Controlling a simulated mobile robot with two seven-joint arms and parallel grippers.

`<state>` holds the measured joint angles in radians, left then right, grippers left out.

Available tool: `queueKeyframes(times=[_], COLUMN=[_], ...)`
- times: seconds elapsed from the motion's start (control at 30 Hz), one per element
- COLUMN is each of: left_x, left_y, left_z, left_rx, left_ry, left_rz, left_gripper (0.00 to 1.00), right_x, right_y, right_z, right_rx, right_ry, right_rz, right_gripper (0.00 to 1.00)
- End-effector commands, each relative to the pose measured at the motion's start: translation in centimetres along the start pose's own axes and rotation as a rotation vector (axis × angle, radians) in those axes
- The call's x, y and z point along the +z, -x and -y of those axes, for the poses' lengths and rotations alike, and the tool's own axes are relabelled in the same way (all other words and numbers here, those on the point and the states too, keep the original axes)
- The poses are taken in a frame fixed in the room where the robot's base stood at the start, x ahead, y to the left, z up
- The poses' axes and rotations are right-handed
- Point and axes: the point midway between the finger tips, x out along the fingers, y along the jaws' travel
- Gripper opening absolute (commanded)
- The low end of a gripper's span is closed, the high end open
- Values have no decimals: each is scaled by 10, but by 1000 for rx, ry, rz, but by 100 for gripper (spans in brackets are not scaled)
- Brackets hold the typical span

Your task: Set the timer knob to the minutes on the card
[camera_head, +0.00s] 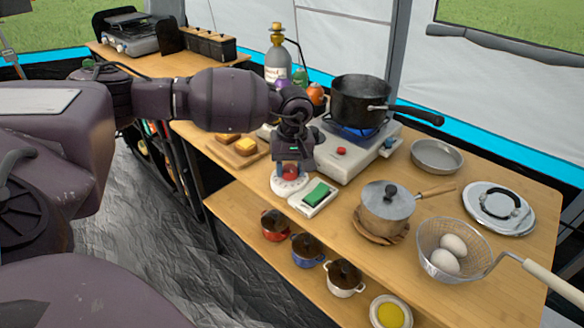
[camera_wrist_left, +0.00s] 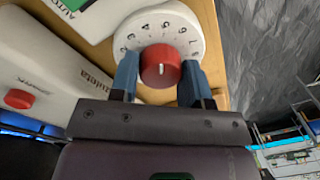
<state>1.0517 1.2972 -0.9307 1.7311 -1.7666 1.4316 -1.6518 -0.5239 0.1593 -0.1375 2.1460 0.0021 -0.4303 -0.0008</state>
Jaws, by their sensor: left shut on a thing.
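The timer is a round white dial (camera_head: 290,187) with a red knob (camera_head: 290,171) in its middle, near the front edge of the wooden table. In the left wrist view the dial (camera_wrist_left: 185,27) shows black numbers around the red knob (camera_wrist_left: 160,68), which has a short white line on its face. The numbers nearest the gripper are partly hidden. My left gripper (camera_head: 291,168) points down at the dial, and its blue fingers (camera_wrist_left: 158,80) are shut on the knob from both sides. I cannot make out a card with minutes. My right gripper is not in view.
A white block with a green face (camera_head: 318,193) sits right beside the dial. The stove (camera_head: 352,160) with a black pot (camera_head: 362,100) stands behind. A lidded saucepan (camera_head: 388,205) and a wire basket of eggs (camera_head: 450,245) are to the right. A bread board (camera_head: 235,150) lies left.

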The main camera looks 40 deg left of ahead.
Motion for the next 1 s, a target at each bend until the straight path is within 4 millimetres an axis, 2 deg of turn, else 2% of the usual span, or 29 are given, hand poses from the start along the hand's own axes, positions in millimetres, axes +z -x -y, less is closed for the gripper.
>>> queueKeyframes(times=[0.3, 0.87, 0.9, 1.0], left_x=[0, 0, 0, 0], left_y=[0, 1, 1, 1], left_z=[0, 0, 0, 0], left_rx=[0, 1, 1, 1], left_ry=[-135, -166, -166, -166], left_rz=[-7, -10, -10, -10], left_gripper=[20, 20, 45, 60], right_x=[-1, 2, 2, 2], right_y=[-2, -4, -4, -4], right_z=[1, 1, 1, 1], right_rx=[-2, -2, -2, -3], right_ry=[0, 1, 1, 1], right_rz=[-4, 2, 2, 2], right_gripper=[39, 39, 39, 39])
